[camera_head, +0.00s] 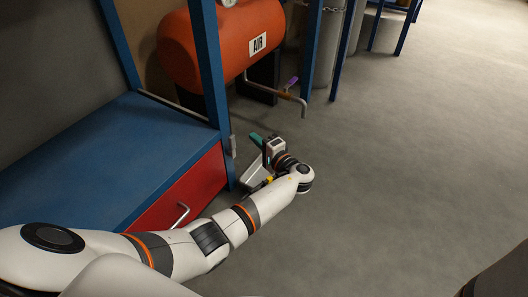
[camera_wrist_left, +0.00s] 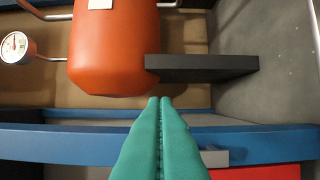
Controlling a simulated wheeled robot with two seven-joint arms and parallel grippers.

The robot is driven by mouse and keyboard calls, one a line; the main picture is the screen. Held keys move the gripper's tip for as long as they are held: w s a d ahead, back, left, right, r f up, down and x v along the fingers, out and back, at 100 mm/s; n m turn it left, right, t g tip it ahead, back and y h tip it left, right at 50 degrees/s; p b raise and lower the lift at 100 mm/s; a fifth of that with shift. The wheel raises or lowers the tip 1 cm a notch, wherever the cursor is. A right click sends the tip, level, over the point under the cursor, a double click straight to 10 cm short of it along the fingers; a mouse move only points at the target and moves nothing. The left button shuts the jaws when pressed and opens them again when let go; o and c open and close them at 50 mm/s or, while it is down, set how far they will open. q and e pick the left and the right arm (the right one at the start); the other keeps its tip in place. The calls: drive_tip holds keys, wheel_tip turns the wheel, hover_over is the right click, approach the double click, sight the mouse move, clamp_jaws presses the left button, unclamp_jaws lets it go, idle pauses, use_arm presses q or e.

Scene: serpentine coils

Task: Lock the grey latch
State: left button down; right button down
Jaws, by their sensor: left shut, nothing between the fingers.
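The grey latch (camera_head: 233,146) is a small upright bar on the blue post, just above the corner of the red drawer. In the left wrist view the latch (camera_wrist_left: 216,158) shows as a short grey block beside my fingers, partly covered by them; its locked or unlocked state cannot be told. My left gripper (camera_head: 256,138) has teal fingers that are shut together and empty. It is a little right of the latch, apart from it in the head view. My right gripper is out of view.
The blue bench (camera_head: 110,150) with a red drawer (camera_head: 185,190) and its handle stands at the left. An orange air tank (camera_head: 220,45) with a pipe and a purple-handled valve (camera_head: 292,82) is behind. The grey floor to the right is clear.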

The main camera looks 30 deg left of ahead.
sight(231, 146)
use_arm(q)
drive_tip(key=shift+s+a+b, duration=0.6)
drive_tip(key=shift+s+a, duration=0.05)
drive_tip(key=shift+a, duration=0.3)
drive_tip(key=shift+s+a+b, duration=0.6)
drive_tip(key=shift+s+a, duration=0.05)
drive_tip(key=shift+a, duration=0.25)
